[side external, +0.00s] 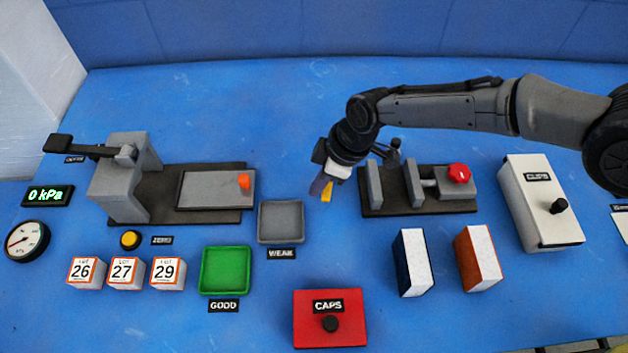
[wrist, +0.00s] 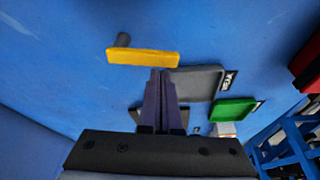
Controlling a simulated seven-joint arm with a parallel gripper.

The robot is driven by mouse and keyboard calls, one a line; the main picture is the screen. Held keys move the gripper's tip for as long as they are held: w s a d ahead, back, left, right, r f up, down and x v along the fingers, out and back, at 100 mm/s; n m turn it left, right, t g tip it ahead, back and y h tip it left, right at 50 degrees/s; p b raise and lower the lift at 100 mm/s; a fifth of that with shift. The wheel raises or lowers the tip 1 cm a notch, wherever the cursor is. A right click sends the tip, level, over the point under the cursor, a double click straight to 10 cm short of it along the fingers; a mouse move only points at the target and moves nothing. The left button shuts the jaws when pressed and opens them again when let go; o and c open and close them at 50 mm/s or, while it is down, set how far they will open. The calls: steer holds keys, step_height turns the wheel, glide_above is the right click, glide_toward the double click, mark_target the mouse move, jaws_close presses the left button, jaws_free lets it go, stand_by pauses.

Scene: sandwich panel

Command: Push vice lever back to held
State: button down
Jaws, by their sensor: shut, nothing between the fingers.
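The vice (side external: 415,203) has a dark base, grey jaws and a red knob (side external: 459,173), right of my gripper in the side view. A dark rod with a round end (side external: 394,147) rises behind its left jaw, partly behind my arm. My gripper (side external: 320,187) is shut and empty, pointing down left of the vice. A yellow bar (side external: 327,193) shows close beside the fingertips. In the wrist view, the yellow bar (wrist: 142,57) lies just beyond the shut fingers with a dark round post behind it. What the bar joins to, and whether the fingers touch it, I cannot tell.
A grey tray (side external: 281,236) marked WEAK and a green tray (side external: 224,286) marked GOOD lie left of my gripper. A red CAPS box (side external: 330,336) is in front. Blue (side external: 412,264) and orange (side external: 477,258) blocks stand before the vice. The table behind is clear.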

steer(key=shift+s+d, duration=0.15)
steer(key=shift+d, duration=0.7)
steer(key=shift+d+f, duration=0.1)
steer(key=shift+d, duration=0.2)
steer(key=shift+d, duration=0.1)
steer(key=shift+w+a, duration=0.35)
steer(key=shift+a, duration=0.95)
steer(key=a, duration=0.3)
steer(key=shift+f, duration=0.1)
steer(key=v, duration=1)
steer(key=shift+w+d, duration=0.15)
steer(key=shift+w, duration=0.2)
